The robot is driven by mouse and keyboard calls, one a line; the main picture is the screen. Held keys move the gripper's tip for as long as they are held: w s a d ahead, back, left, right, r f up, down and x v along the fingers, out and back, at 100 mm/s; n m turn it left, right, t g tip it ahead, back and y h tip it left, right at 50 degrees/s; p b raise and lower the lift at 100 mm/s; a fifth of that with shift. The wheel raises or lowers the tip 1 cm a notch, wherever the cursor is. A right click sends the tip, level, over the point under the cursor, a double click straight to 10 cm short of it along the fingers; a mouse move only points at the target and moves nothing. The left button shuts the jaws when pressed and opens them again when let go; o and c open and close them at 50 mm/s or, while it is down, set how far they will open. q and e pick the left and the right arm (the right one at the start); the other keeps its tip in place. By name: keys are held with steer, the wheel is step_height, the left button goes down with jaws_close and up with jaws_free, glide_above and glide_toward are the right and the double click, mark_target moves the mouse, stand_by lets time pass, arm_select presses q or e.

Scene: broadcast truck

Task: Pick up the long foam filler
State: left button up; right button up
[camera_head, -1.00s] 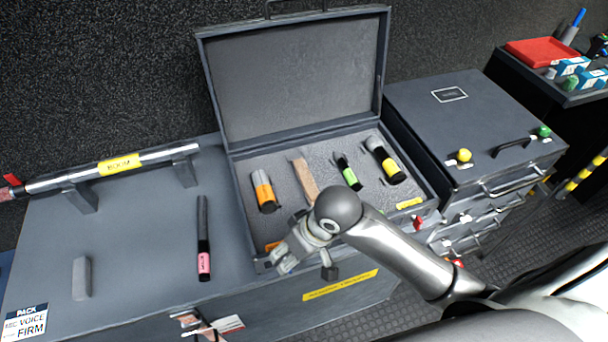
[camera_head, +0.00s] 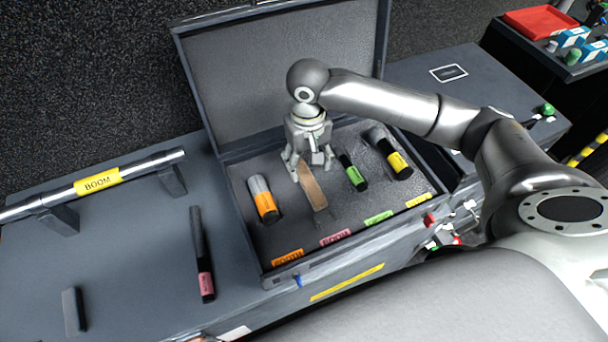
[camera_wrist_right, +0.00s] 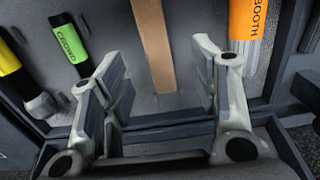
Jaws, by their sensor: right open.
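The long foam filler appears to be the tan strip (camera_head: 312,187) lying in the open case, between the orange-banded and green-banded microphones. In the wrist view the strip (camera_wrist_right: 153,45) runs down between my fingers, its near end at or below the level of the fingertips. My right gripper (camera_head: 308,168) points down over the strip's far end with its fingers open. In the wrist view the right gripper (camera_wrist_right: 145,80) has one finger on each side of the strip, with nothing held. Whether the fingers touch the case floor I cannot tell. My left gripper is not in view.
The case (camera_head: 290,262) has its lid (camera_head: 235,85) up close behind my right gripper. Orange (camera_head: 263,200), green (camera_head: 353,175) and yellow (camera_head: 392,158) microphones flank the strip. A pink-banded microphone (camera_head: 201,250) and a small grey block (camera_head: 74,311) are on the left surface.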

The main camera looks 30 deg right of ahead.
mark_target(309, 180)
steer(key=f, duration=0.3)
steer(key=shift+s+f, duration=0.25)
steer(key=f, duration=0.3)
steer(key=f+p, duration=0.1)
steer(key=shift+w+d+f, duration=0.3)
steer(key=shift+w, duration=0.05)
steer(key=shift+c, duration=0.7)
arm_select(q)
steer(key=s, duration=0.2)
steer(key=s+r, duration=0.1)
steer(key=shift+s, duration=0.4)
arm_select(e)
steer(key=c, duration=0.6)
